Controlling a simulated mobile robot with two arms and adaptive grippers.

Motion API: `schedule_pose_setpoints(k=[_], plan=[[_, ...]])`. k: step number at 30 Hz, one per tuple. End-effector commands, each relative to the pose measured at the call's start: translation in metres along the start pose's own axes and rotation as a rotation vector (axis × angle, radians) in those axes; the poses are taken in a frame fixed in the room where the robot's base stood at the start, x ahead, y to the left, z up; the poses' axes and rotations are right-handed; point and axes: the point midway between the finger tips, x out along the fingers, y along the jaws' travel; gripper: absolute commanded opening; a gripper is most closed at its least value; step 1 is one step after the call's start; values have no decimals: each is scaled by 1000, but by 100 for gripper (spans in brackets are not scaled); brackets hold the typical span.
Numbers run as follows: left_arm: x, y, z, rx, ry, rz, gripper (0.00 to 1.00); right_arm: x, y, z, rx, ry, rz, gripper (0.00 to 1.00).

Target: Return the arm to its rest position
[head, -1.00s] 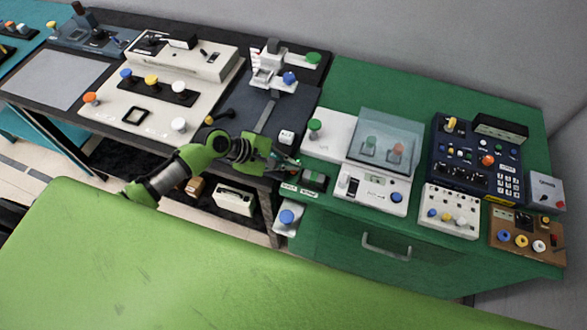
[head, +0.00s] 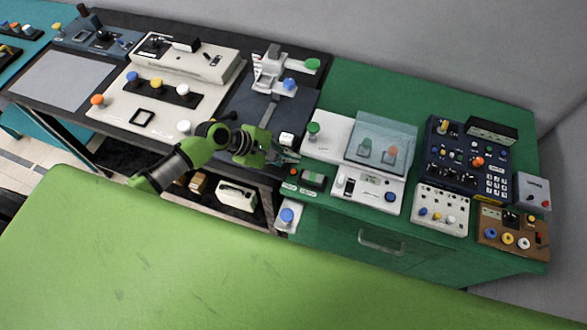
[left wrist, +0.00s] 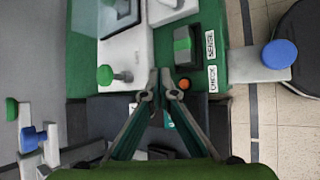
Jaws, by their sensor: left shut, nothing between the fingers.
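My left arm (head: 190,158) is green and grey and reaches in from the lower left in the head view. My left gripper (head: 294,156) is shut and empty at its end, over the seam between the dark bench and the green bench. In the left wrist view the two fingers of the gripper (left wrist: 159,78) converge at their tips, with nothing held between them. The tips appear beside an orange button (left wrist: 184,84) and a dark box with a green top (left wrist: 184,48). Contact cannot be told. My right gripper is not in view.
The green bench (head: 350,80) carries a white device with a clear cover (head: 380,140) and a dark keypad panel (head: 468,160). A cream console (head: 215,62) stands on the dark bench at left. A blue button on a white plate (head: 287,216) juts out below the gripper.

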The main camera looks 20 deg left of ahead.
Motion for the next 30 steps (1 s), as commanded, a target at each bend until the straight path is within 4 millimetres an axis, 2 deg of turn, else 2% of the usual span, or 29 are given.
schedule_pose_setpoints(k=[17, 20, 23, 26, 28, 30], plan=[[0, 0, 0, 2, 0, 0, 0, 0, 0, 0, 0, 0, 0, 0], [2, -9, 9, 54, -5, -16, 0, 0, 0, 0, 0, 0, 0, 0], [5, -34, 34, 228, -14, -56, 0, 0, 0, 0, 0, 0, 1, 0], [1, -68, 65, 516, -10, -113, 0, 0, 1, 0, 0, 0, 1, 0], [-9, -91, 81, 741, 12, -157, 0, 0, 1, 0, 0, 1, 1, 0], [-24, -108, 89, 939, 47, -206, 0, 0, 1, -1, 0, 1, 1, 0]])
